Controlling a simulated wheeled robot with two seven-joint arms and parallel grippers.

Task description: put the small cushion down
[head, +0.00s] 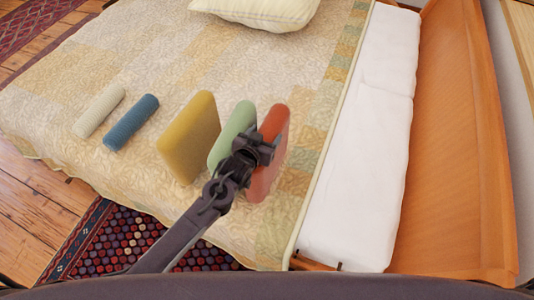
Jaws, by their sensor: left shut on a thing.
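My left gripper (264,150) is over the bed and shut on the red-orange cushion (274,125), a small flat cushion with rounded corners. The cushion is held on edge. A pale green cushion (232,127) is close to its left, partly hidden by the gripper. I cannot tell whether the two touch, or whether the red-orange cushion's lower edge rests on the quilt. A mustard yellow cushion (188,138) stands on edge farther left. My right gripper is not in view.
The bed's patterned quilt (150,62) has free room behind the cushions. A cream bolster (98,111) and a blue bolster (131,122) lie at left. A striped pillow (262,8) lies at the far edge. White bedding (360,150) and a wooden headboard (455,150) are at right.

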